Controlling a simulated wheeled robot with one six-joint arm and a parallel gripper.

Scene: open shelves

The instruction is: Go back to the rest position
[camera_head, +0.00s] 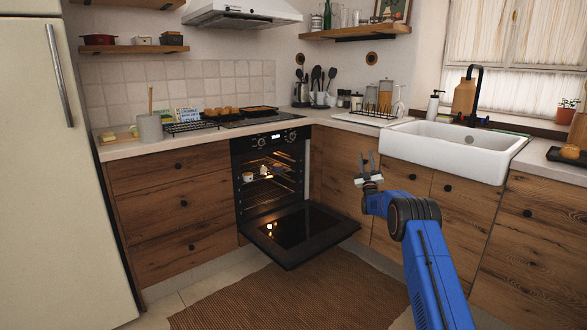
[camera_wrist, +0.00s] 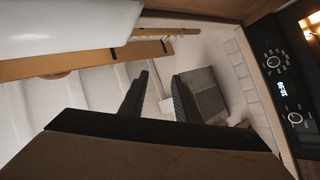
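My gripper (camera_head: 367,163) is raised in front of the wooden cabinet doors, left of the sink and right of the open oven. Its two fingers point up and stand apart, with nothing seen between them. In the wrist view the two fingers of my gripper (camera_wrist: 160,95) also show apart, with a gap between them. The blue arm comes in from the lower right in the head view.
The oven (camera_head: 270,175) has its door (camera_head: 300,233) folded down, with small items on a rack inside. A white sink (camera_head: 440,145) stands at right, a cream fridge (camera_head: 55,190) at left. A brown rug (camera_head: 285,300) covers the floor ahead.

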